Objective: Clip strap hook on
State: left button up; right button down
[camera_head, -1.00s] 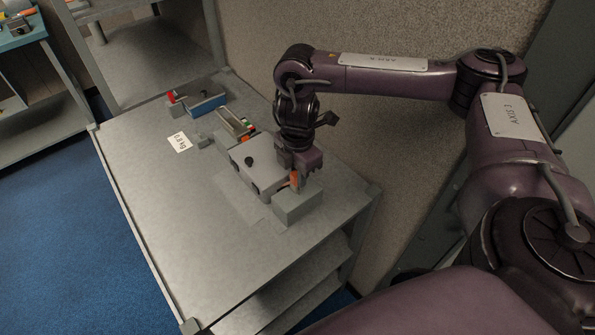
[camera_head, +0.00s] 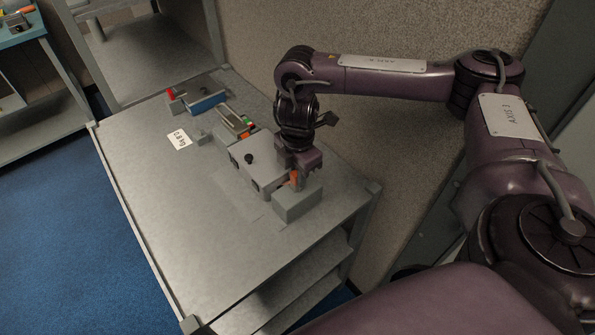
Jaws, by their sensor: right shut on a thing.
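My right gripper (camera_head: 297,170) is over the near end of the grey winch console (camera_head: 265,172), pointing down. It is shut on a small orange piece (camera_head: 294,178), which looks like the strap hook; its shape is mostly hidden by the gripper. The orange piece is right beside a grey block (camera_head: 297,203) at the near end of the console. I cannot tell whether it touches the block or is hooked on anything. A black knob (camera_head: 249,158) sits on the console's face. My left gripper is not in view.
The console stands on a grey metal table (camera_head: 180,215). A wall rises at the right. The table's left half is clear.

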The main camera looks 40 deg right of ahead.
jog(key=c, duration=1.2)
grip_release()
notch_tip(320, 180, up, 8)
jog(key=p, duration=0.2)
jog(key=shift+p, duration=0.35)
jog(key=shift+f, duration=0.1)
jog(key=shift+f, duration=0.1)
